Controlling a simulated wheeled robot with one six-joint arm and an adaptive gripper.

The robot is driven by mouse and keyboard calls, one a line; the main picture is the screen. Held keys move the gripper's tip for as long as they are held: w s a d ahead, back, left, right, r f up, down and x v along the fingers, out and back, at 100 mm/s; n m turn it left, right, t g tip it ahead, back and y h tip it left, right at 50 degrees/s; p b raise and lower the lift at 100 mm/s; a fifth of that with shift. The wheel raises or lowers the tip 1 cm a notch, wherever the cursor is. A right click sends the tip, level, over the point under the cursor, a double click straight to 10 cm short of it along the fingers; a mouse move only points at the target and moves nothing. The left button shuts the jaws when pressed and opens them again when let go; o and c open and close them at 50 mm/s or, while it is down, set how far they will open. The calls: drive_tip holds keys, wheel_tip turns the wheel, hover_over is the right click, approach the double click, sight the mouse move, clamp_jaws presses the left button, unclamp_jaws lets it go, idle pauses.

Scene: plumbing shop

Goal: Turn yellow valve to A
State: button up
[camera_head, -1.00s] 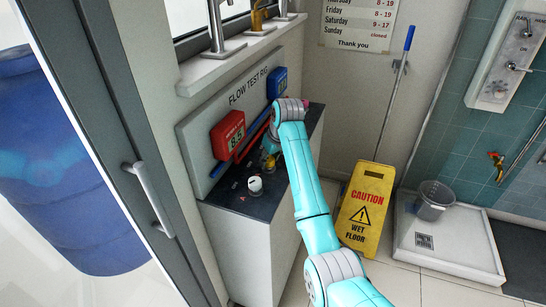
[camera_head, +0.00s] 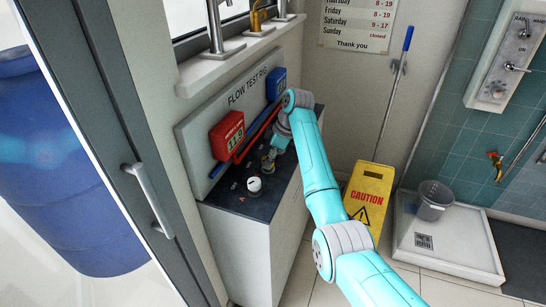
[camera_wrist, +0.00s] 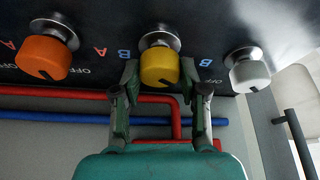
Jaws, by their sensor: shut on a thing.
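The yellow valve (camera_wrist: 160,67) is a round knob in the middle of the wrist view, on a chrome stem. A dark pointer line on its face points down and slightly right in that view. My gripper (camera_wrist: 160,88) is shut on the yellow knob, one finger on each side. In the head view my gripper (camera_head: 279,142) is over the dark counter, partly hidden by my arm. A blue B (camera_wrist: 123,54) is printed left of the yellow knob, with a red A (camera_wrist: 99,50) further left.
An orange knob (camera_wrist: 43,58) is left and a white knob (camera_wrist: 249,71) right of the yellow one. Red pipe (camera_wrist: 60,92) and blue pipe (camera_wrist: 55,117) run behind. A red display (camera_head: 227,135) and blue display (camera_head: 276,83) are on the wall panel. A yellow caution sign (camera_head: 369,197) stands right.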

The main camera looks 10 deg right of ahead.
drive_tip(key=shift+d+f+n, duration=0.1)
drive_tip(key=shift+d+n, duration=0.05)
drive_tip(key=shift+n, duration=0.15)
drive_tip(key=o, duration=1.1)
drive_tip(key=shift+o, duration=0.2)
drive_tip(key=shift+d+r, duration=0.1)
drive_tip(key=shift+r, duration=0.3)
drive_tip(key=v, duration=0.7)
drive_tip(key=shift+f, duration=0.1)
